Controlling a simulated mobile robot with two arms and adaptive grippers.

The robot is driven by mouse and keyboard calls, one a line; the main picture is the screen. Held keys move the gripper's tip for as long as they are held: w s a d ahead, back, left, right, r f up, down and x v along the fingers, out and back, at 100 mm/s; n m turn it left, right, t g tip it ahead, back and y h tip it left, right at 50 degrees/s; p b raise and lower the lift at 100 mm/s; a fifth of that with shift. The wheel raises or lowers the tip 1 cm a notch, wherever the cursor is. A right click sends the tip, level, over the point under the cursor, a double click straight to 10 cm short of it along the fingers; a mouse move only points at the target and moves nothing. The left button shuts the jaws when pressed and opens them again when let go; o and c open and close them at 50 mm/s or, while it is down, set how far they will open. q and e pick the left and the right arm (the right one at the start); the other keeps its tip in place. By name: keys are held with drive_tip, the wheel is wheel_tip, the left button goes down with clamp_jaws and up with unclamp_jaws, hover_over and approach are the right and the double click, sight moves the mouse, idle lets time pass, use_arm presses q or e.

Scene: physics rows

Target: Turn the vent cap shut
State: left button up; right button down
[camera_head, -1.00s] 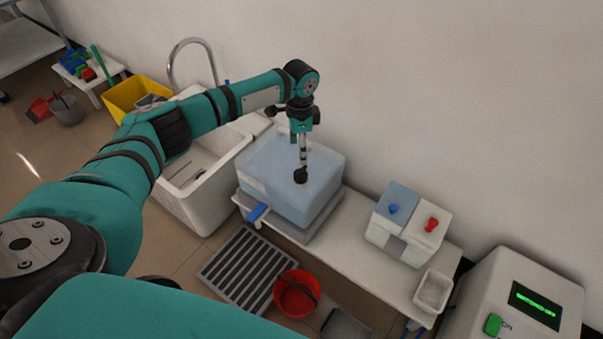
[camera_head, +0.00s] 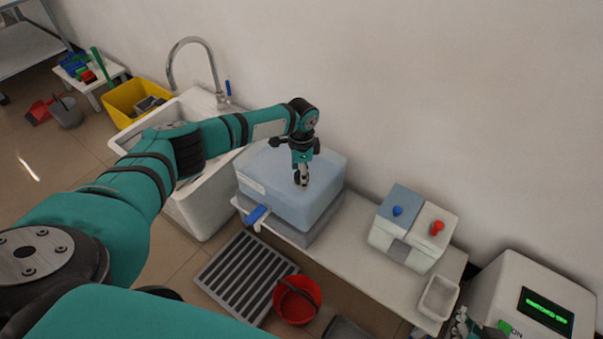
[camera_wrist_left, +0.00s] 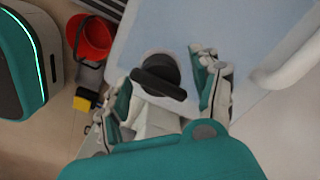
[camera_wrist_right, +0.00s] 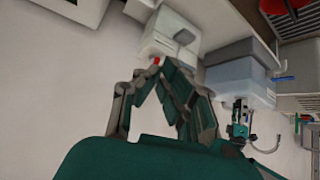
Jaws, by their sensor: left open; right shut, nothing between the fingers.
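The vent cap is a round black cap with a raised bar (camera_wrist_left: 158,80) on top of a translucent blue container (camera_head: 275,195). In the left wrist view the bar lies slanted, and I cannot tell its setting. My left gripper (camera_head: 301,176) is low over the container; in its wrist view its open fingers (camera_wrist_left: 165,78) stand on either side of the cap, apart from the bar. In the head view the gripper mostly hides the cap. My right gripper (camera_head: 466,324) is at the bottom right of the head view; it is shut and empty in its own wrist view (camera_wrist_right: 152,72).
The container stands on a grey base on a white bench (camera_head: 360,240). To its right are a box with blue and red knobs (camera_head: 415,230), a small white tray (camera_head: 438,297) and a machine with a green display (camera_head: 546,308). A sink (camera_head: 205,215) lies left.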

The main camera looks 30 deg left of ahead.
use_arm(q)
drive_tip(key=shift+c, duration=0.4)
drive_tip(key=c, duration=1)
drive_tip(key=n+p, duration=0.2)
drive_tip(key=shift+d+r+p, duration=0.1)
drive_tip(key=shift+d+p, duration=0.05)
drive_tip(key=shift+p, duration=0.2)
drive_tip(key=shift+c, duration=0.3)
drive_tip(key=shift+s+n+p, duration=0.1)
drive_tip(key=shift+n+p, duration=0.75)
drive_tip(key=shift+n, duration=0.15)
use_arm(e)
drive_tip(key=s+d+g+h, duration=0.1)
drive_tip(key=s+d+g, duration=0.3)
drive_tip(key=s, duration=0.5)
use_arm(q)
drive_tip(key=n+p, duration=0.2)
drive_tip(key=n, duration=0.2)
drive_tip(key=shift+p, duration=0.4)
drive_tip(key=n+p, duration=0.2)
drive_tip(key=n, duration=0.4)
drive_tip(key=shift+n+p, duration=0.55)
drive_tip(key=shift+n, duration=1.45)
use_arm(e)
wheel_tip(320, 180, down, 22)
drive_tip(key=s+a+g, duration=0.1)
drive_tip(key=s+g, duration=0.1)
drive_tip(key=shift+f+g, duration=0.2)
drive_tip(key=shift+g, duration=0.1)
